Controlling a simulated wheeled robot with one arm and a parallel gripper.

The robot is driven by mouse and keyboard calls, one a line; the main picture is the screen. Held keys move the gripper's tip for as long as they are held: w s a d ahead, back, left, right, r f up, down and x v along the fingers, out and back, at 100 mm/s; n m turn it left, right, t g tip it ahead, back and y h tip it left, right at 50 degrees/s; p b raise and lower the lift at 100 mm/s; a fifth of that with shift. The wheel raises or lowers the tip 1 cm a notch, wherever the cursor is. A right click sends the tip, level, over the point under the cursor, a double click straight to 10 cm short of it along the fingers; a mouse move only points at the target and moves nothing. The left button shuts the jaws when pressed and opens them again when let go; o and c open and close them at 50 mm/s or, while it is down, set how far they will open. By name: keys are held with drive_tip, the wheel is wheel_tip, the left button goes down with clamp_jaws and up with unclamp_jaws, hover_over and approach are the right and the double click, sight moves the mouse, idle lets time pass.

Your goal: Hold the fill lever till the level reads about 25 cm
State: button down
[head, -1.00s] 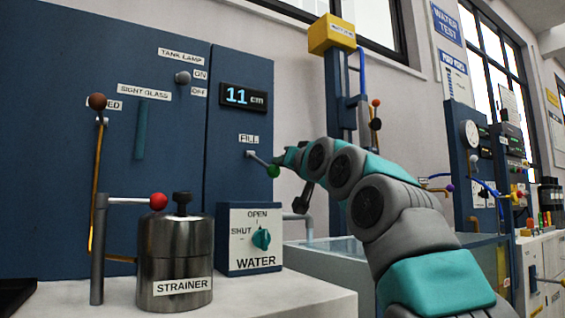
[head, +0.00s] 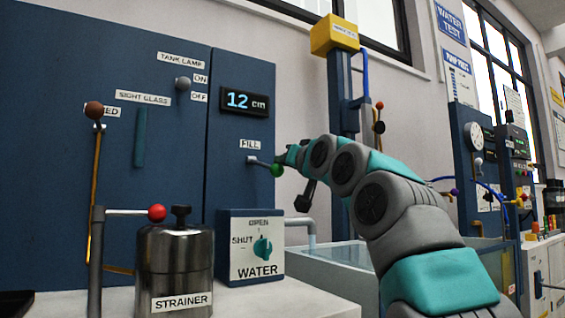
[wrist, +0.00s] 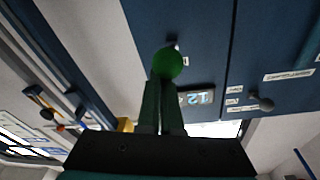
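The fill lever (head: 262,162) sticks out of the blue panel under the FILL label, its green knob (head: 277,170) at the free end, tilted slightly down. The level display (head: 245,101) reads 12 cm. My gripper (wrist: 165,82) has its two fingers close together, with the green knob (wrist: 168,63) right at their tips. The fingers look shut and in contact with the knob rather than around it. In the head view my gripper (head: 284,164) meets the knob from the right and its fingers are mostly hidden.
The water box (head: 250,284) with its teal dial stands below the lever. A steel strainer (head: 174,262) and a red-knobbed lever (head: 157,213) stand at the left front. A glass tank (head: 335,268) lies behind my arm. The tank lamp switch (head: 183,84) is upper left.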

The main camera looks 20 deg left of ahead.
drive_tip(key=r+b+v, duration=0.1)
drive_tip(key=b+v, duration=0.3)
drive_tip(key=v, duration=0.6)
drive_tip(key=shift+d+f, duration=0.25)
drive_tip(key=shift+d, duration=0.05)
drive_tip(key=shift+d, duration=0.1)
idle(0.4)
